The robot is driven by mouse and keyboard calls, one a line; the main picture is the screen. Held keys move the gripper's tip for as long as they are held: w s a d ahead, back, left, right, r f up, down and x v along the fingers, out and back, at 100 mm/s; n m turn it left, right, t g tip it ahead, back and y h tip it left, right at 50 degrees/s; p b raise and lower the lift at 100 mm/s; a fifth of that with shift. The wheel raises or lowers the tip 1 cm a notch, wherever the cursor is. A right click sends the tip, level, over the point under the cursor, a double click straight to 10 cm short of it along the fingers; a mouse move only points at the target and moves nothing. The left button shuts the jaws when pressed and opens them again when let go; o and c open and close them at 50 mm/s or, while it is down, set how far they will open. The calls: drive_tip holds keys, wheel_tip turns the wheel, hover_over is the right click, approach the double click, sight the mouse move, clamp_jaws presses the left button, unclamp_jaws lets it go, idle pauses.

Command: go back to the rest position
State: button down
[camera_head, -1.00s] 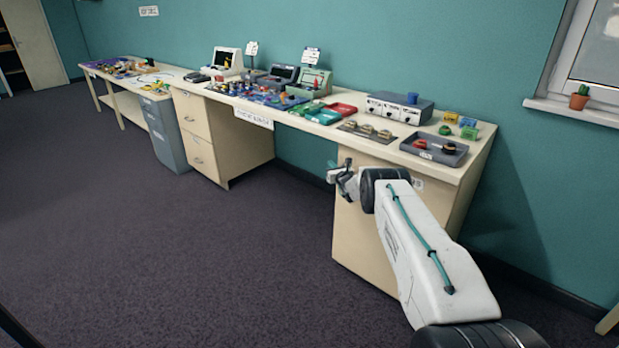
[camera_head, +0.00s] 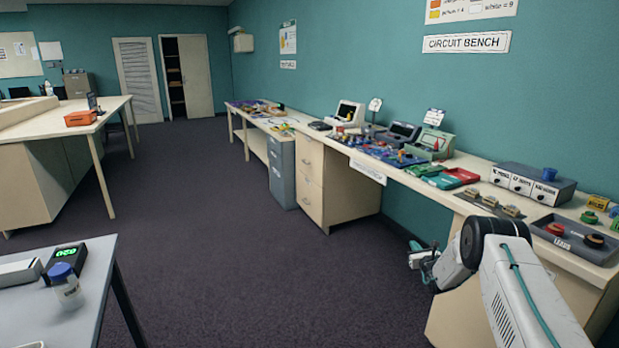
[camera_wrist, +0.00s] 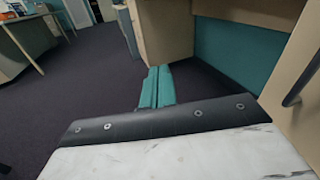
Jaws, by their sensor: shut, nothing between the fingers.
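My gripper (camera_head: 424,262) is low in front of the circuit bench (camera_head: 470,200), at the lower right of the head view. In the wrist view its two teal fingers (camera_wrist: 157,88) lie side by side, shut with nothing between them. Dark floor and the bench's underside show beyond them. My arm is folded at the right edge of the head view, close to the bench's near end.
The bench carries a grey tray (camera_head: 566,247), a grey box with knobs (camera_head: 531,184), a red tray (camera_head: 461,175) and several instruments. A grey table (camera_head: 95,292) with a scale (camera_head: 64,262) and a blue-capped jar (camera_head: 66,286) stands at lower left. The carpet (camera_head: 235,270) between is clear.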

drive_tip(key=s+a+r+n+g+y, duration=0.35)
drive_tip(key=s+a+n+y, duration=0.2)
drive_tip(key=a, duration=0.25)
drive_tip(key=s+a+r+n+g+y, duration=0.3)
drive_tip(key=s+a+r+n+y, duration=0.15)
drive_tip(key=a+n, duration=0.35)
drive_tip(key=s+a+r+n+g+y, duration=0.1)
drive_tip(key=s+a+r+n+g, duration=0.4)
drive_tip(key=s, duration=0.3)
drive_tip(key=s+a+r+n+g, duration=0.3)
drive_tip(key=s+a+r, duration=0.1)
drive_tip(key=s+r, duration=0.35)
drive_tip(key=s+d+r+n+h, duration=0.1)
drive_tip(key=s+r+n+h, duration=0.2)
drive_tip(key=s, duration=1.1)
drive_tip(key=s+d+r+n+g+h, duration=0.1)
drive_tip(key=s+r+n+h, duration=0.3)
drive_tip(key=s+r, duration=0.4)
drive_tip(key=s+d+r+n+h, duration=0.1)
drive_tip(key=s+r+n+h, duration=0.3)
drive_tip(key=s, duration=1.7)
wheel_tip(320, 180, up, 3)
drive_tip(key=shift+f+n+g, duration=0.15)
drive_tip(key=shift+n+g, duration=0.2)
drive_tip(key=shift+n, duration=0.7)
